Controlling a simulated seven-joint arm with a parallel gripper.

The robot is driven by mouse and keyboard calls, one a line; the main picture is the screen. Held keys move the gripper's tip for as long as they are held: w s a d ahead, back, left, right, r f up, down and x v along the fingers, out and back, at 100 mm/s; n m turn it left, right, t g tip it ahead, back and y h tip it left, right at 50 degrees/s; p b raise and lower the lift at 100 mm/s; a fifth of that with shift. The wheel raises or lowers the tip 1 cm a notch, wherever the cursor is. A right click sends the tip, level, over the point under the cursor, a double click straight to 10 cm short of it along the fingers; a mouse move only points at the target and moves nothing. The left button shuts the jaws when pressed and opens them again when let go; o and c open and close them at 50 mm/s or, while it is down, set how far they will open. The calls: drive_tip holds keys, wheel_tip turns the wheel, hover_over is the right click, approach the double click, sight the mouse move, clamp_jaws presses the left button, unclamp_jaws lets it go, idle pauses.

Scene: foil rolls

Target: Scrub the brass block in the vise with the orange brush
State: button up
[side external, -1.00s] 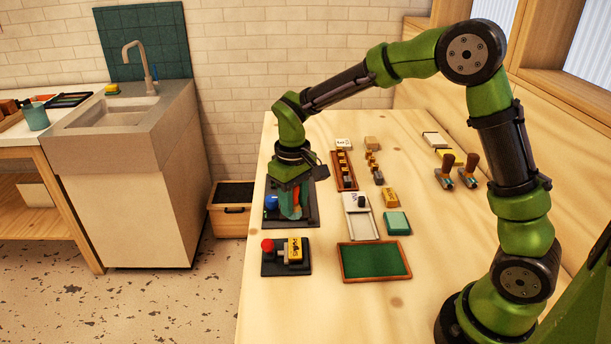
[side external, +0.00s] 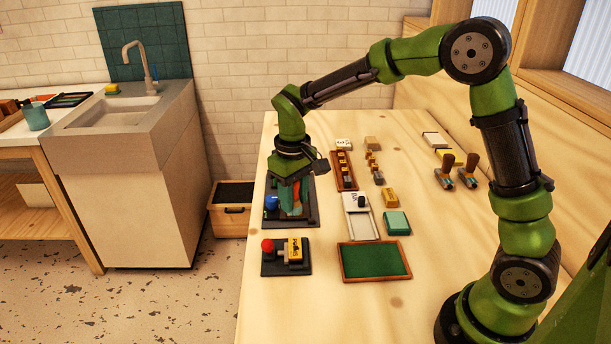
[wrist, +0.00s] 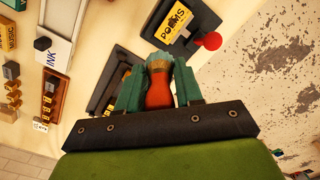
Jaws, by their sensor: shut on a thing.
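My gripper (side external: 292,208) is shut on the orange brush, over the far vise (side external: 312,216) with the blue knob (side external: 271,203). In the wrist view the brush's orange handle (wrist: 159,92) sits between the teal fingers, with its tan bristles (wrist: 159,64) at the far end. The fingers hide whatever is in the far vise, and I cannot tell whether the bristles touch anything. A yellow brass-coloured block (side external: 295,250), lettered "POEMS" in the wrist view (wrist: 177,22), sits in the near vise (side external: 270,268) with the red knob (side external: 267,245).
To the right are a white ink tray (side external: 362,226), a brown type rack (side external: 345,178), a yellow block (side external: 391,198), a teal box (side external: 397,223) and a green-topped tray (side external: 375,261). Two wooden-handled tools (side external: 457,172) stand farther right. The front table area is clear.

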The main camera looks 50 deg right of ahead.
drive_tip(key=shift+f, duration=3.75)
drive_tip(key=shift+s+a+f, duration=0.1)
drive_tip(key=shift+s+a, duration=2.3)
drive_tip(key=shift+s, duration=0.05)
drive_tip(key=shift+w+d, duration=2.4)
drive_tip(key=shift+r, duration=4)
